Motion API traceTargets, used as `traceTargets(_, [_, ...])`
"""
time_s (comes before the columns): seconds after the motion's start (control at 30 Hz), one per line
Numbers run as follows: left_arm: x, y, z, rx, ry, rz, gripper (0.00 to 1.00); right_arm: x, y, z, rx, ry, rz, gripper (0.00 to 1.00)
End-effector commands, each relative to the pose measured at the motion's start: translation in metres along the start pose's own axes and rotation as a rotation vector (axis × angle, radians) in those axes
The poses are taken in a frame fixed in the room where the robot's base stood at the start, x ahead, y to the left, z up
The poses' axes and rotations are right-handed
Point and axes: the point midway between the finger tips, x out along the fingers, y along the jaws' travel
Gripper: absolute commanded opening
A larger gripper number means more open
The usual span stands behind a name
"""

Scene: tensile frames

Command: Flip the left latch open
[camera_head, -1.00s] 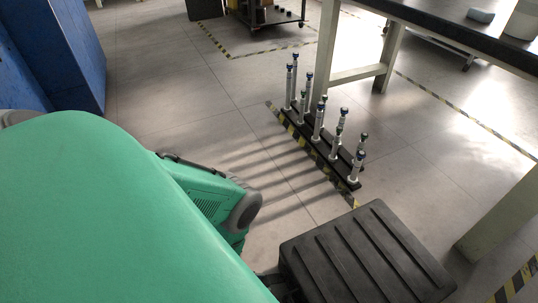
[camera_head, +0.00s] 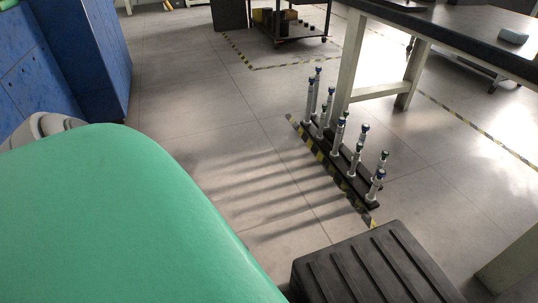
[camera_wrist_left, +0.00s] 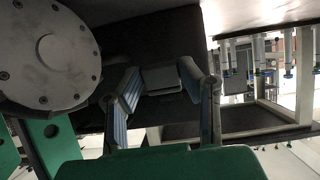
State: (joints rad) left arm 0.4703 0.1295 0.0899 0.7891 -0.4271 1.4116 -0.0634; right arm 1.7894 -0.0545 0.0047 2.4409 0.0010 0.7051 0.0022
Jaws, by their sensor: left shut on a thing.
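A black ribbed case (camera_head: 372,272) lies at the bottom right in the head view, partly cut off by the frame and covered on its left by my green arm. My left gripper is hidden in the head view. In the left wrist view my left gripper (camera_wrist_left: 161,84) has its two fingers on either side of a small dark grey piece, apparently the latch (camera_wrist_left: 160,76), and is shut on it. The piece is against a dark surface (camera_wrist_left: 140,30), apparently the case side. Its exact tilt is hard to tell. My right gripper is in neither view.
A black rack (camera_head: 340,170) of several upright tubes stands on the floor beyond the case. A table (camera_head: 480,35) with pale legs is at the upper right, a cart (camera_head: 300,35) at the back, and blue cabinets (camera_head: 75,60) at the left.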

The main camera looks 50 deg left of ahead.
Motion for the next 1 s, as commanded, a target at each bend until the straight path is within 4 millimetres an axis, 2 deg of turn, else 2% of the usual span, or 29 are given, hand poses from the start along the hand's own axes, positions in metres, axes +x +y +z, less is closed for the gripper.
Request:
traceTargets(0.13, [0.0, -0.005, 0.0, 0.003, -0.003, -0.01, 0.0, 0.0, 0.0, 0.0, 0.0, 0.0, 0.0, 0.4])
traceTargets(0.17, [0.0, -0.006, 0.0, 0.003, -0.003, -0.01, 0.36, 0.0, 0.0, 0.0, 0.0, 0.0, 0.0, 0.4])
traceTargets(0.2, [0.0, -0.006, 0.0, 0.002, -0.003, -0.01, 0.5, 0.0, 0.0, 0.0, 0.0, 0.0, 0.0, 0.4])
traceTargets(0.23, [0.0, -0.005, 0.0, 0.002, -0.003, -0.01, 0.53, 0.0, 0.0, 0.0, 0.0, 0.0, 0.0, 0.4])
traceTargets(0.53, [0.0, -0.003, 0.0, 0.001, -0.003, -0.005, 0.53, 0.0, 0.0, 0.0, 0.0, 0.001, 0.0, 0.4])
traceTargets(0.67, [-0.009, -0.002, 0.001, 0.001, -0.004, -0.004, 0.53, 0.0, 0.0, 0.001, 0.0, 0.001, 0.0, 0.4])
traceTargets(0.77, [-0.025, -0.002, 0.002, -0.001, -0.007, -0.004, 0.53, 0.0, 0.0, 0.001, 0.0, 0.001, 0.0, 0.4])
traceTargets(1.0, [-0.076, -0.003, 0.002, 0.0, -0.007, -0.005, 0.53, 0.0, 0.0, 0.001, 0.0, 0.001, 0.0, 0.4])
